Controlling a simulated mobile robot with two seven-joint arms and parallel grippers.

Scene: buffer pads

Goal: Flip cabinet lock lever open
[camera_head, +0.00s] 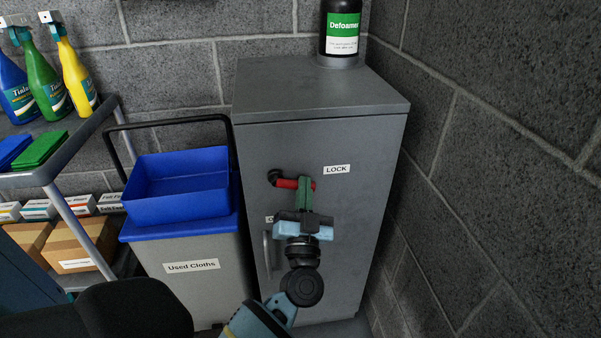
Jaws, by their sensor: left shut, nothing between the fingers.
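The grey cabinet (350,240) stands in the corner with its door facing me. Its red lock lever (286,183) lies nearly horizontal, running right from a black pivot (273,177). A "LOCK" label (337,169) is right of the lever's end. A second label (269,219) below is mostly hidden by my gripper. My left gripper (306,183) is shut and empty. Its green fingertips overlap the lever's right end in this view. I cannot tell whether they touch it. My right gripper is not in view.
A vertical door handle (267,254) is left of my gripper. A Defoamer bottle (342,30) stands on the cabinet. A used-cloths bin (195,265) with a blue tray (178,186) is close on the left, beside a shelf with spray bottles (76,70). Block walls close in behind and right.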

